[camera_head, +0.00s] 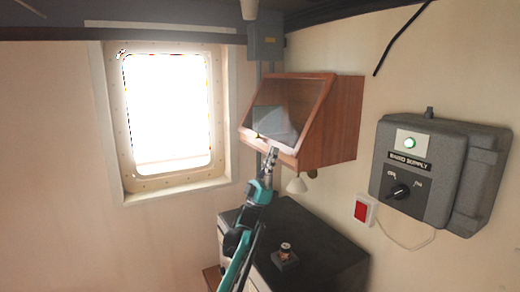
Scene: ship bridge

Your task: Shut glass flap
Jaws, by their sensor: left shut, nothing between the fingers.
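A wooden wall box (340,120) hangs in the corner to the right of the window. Its slanted front carries the glass flap (318,104), a pane in a thin wooden frame. A pale grey patch shows behind or in the glass; I cannot tell if it is a reflection or something inside. I cannot tell whether the flap lies fully against the box. My left gripper (272,155) is shut and empty, pointing up at the flap's lower edge. I cannot tell if it touches. My right gripper is out of view.
A dark-topped cabinet (325,245) with a small knobbed item (286,254) stands below. A grey radio supply box (440,170) and a red switch (361,210) are on the right wall. A bright window (168,110) is at left.

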